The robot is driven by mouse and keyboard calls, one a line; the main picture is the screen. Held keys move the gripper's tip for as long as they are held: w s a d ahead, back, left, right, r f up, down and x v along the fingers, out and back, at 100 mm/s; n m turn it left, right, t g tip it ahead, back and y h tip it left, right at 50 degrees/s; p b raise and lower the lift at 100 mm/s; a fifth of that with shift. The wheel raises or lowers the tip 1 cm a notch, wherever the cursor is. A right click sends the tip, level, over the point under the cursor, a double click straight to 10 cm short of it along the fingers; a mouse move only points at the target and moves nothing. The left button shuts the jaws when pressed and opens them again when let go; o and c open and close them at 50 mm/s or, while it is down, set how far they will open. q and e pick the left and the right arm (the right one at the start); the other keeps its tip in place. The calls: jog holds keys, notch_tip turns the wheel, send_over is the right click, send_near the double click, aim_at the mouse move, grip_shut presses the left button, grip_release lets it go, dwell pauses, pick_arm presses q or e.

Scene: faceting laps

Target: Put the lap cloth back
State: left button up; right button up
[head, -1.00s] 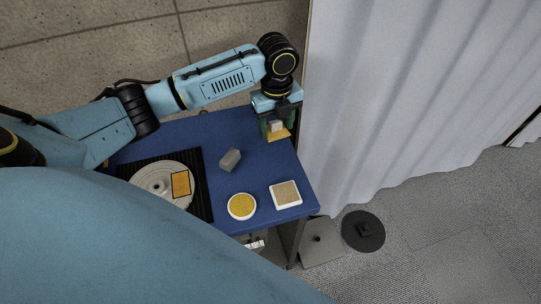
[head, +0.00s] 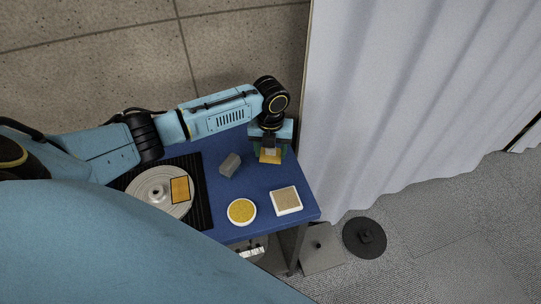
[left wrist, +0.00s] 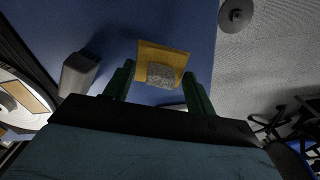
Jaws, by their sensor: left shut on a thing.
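My left gripper (head: 270,151) is shut on the grey, speckled block-like grip of a yellow, flat, square piece, which I take for the lap cloth (head: 270,159). The cloth is over the far right part of the blue table; I cannot tell its exact height. In the left wrist view, the cloth (left wrist: 150,48) spreads out beyond the green fingers (left wrist: 158,84), with the grey grip between them. An orange, dark-edged rectangle (head: 180,189) lies on the pale round lap (head: 150,191) at the table's left. My right gripper is not in view.
On the blue table (head: 258,181) stand a grey block (head: 230,165), a round white dish with yellow filling (head: 241,211) and a square white tray with tan filling (head: 286,200). A black ribbed mat (head: 203,207) lies under the lap. A pale curtain (head: 400,90) hangs close on the right.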

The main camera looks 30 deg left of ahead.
pick_arm(q)
jog(key=shift+f, duration=1.3)
jog(key=shift+f, duration=0.1)
jog(key=o, duration=0.9)
notch_tip(320, 180, up, 12)
jog(key=shift+r+p, duration=0.15)
jog(key=shift+p, duration=0.5)
jog(key=shift+d, duration=0.1)
